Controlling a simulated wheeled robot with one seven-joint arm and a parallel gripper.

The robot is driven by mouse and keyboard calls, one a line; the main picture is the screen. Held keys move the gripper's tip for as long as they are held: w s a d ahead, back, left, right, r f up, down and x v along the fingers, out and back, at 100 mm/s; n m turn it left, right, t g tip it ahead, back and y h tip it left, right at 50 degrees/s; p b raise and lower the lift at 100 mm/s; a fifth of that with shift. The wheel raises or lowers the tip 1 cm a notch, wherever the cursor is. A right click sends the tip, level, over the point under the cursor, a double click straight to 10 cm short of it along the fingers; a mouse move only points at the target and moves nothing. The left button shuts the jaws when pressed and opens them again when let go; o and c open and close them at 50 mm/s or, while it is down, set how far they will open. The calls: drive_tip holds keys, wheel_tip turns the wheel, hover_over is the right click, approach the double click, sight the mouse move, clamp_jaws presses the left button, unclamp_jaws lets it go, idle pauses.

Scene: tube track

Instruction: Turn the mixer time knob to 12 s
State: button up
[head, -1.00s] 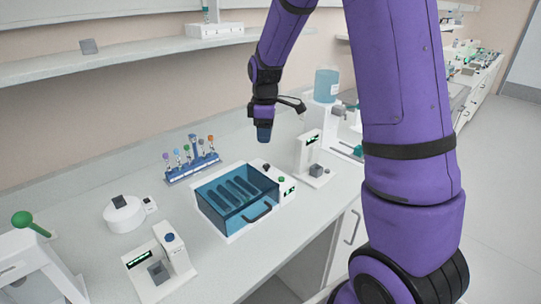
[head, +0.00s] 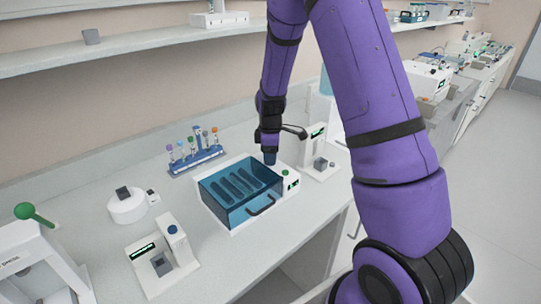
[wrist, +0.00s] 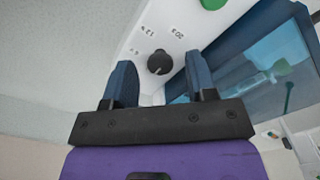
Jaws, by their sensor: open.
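The mixer (head: 236,222) is a white box with a see-through blue lid and a handle, standing on the bench. Its narrow control panel (head: 291,181) is on the right side. In the wrist view the black round time knob (wrist: 159,62) sits on the white panel, with small printed labels (wrist: 150,32) around it that seem to include 12 and 20. I cannot tell for sure where its pointer stands. My gripper (head: 269,158) is above the panel and hides the knob in the head view. In the wrist view its blue fingers are open, with the knob between and ahead of them, apparently untouched.
A green button (wrist: 212,3) lies farther along the panel. A white instrument (head: 321,160) stands close to the right of the mixer. A rack of tubes (head: 195,158) is behind it. Another white device (head: 163,263) stands at front left. The bench front is clear.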

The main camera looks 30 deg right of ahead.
drive_tip(key=shift+f, duration=0.2)
drive_tip(key=c, duration=0.9)
